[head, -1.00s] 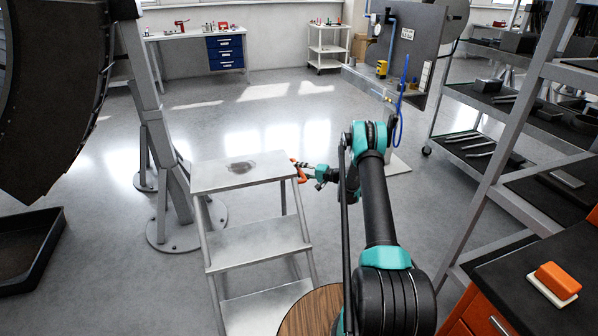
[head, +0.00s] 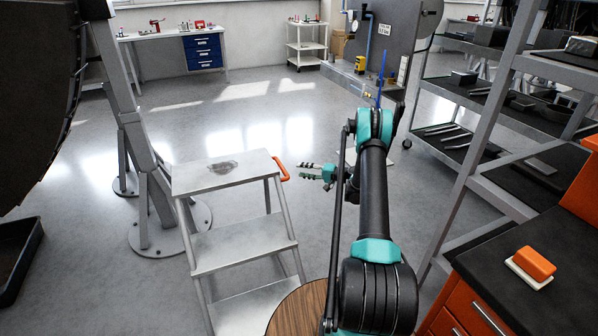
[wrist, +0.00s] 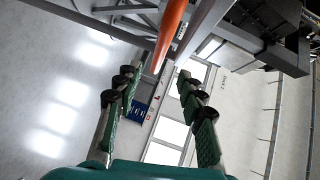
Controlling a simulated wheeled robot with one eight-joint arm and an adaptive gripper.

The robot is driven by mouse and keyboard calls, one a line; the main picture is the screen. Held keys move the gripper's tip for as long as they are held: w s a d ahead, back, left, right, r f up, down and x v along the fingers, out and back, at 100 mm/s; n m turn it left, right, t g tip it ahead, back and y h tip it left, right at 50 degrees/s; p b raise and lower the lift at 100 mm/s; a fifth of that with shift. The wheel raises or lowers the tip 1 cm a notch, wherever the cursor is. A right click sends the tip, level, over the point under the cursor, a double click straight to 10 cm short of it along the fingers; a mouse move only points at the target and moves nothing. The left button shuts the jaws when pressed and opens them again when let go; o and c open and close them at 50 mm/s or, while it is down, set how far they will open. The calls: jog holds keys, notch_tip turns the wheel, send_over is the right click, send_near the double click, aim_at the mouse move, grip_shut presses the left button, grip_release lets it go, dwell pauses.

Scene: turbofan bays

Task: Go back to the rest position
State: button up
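My gripper (head: 303,171) is open and empty, held out to the left from my arm. Its fingers point at the step ladder (head: 238,245), with a gap between the fingertips and the ladder's orange handle (head: 279,170). In the wrist view both fingers of my gripper (wrist: 158,95) stand wide apart with nothing between them. The orange handle (wrist: 173,28) shows beyond the fingertips there, near the top edge.
A steel shelf rack (head: 480,95) with trays and parts stands at the right. An orange cabinet with a dark top (head: 500,245) bears an orange-and-white block (head: 533,265). A grey stand (head: 150,180) is left of the ladder. The floor behind the ladder is clear.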

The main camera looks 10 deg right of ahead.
jog(key=s+a+r+n+g+h, duration=0.1)
jog(key=s+a+r+g+h, duration=0.15)
jog(key=s+r, duration=0.65)
jog(key=s+a+r+n+g+h, duration=0.1)
jog(key=s+a+r+h, duration=0.3)
jog(key=s+r, duration=0.45)
jog(key=s+d+n+h, duration=0.1)
jog(key=s+d+h, duration=0.1)
jog(key=s, duration=0.9)
jog(key=s+d+f+n+h, duration=0.1)
jog(key=s+d+h, duration=0.1)
jog(key=s, duration=0.9)
jog(key=s+d+f+h, duration=0.1)
jog(key=s+d+h, duration=0.1)
jog(key=s, duration=0.9)
jog(key=shift+n+g+h, duration=0.4)
jog(key=shift+g+h, duration=0.05)
jog(key=shift+h, duration=0.3)
jog(key=shift+f, duration=0.1)
